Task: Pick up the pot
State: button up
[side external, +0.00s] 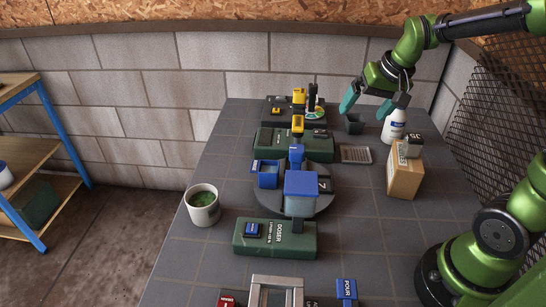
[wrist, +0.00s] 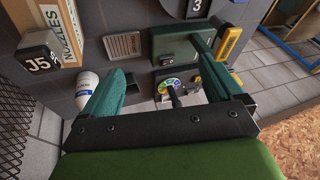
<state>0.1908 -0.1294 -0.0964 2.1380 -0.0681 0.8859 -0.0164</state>
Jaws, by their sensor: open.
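A white round pot (side external: 203,206) with green and dark contents stands at the table's left edge. The gap between fingers and pot is hard to judge.
A white bottle (side external: 394,126) stands just right of the dark pot, with a cardboard box (side external: 405,176) nearer. A flat grey tray (side external: 356,155) lies in front. Green machine stations (side external: 293,143) with blue bins (side external: 301,185) fill the table's middle.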

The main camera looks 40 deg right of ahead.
aim_at(354, 121)
jog(key=w+d+f+g+h, duration=0.1)
jog(key=w+d+f+h, duration=0.1)
jog(key=w+d, duration=0.5)
jog(key=w+d+f+h, duration=0.1)
jog(key=w+d+f, duration=0.25)
jog(key=d, duration=0.65)
jog(key=shift+m, duration=0.3)
jog(key=x, duration=1.5)
jog(key=shift+w+d+f, duration=0.15)
jog(key=shift+w+f, duration=0.05)
jog(key=shift+f, duration=0.1)
jog(key=c, duration=1)
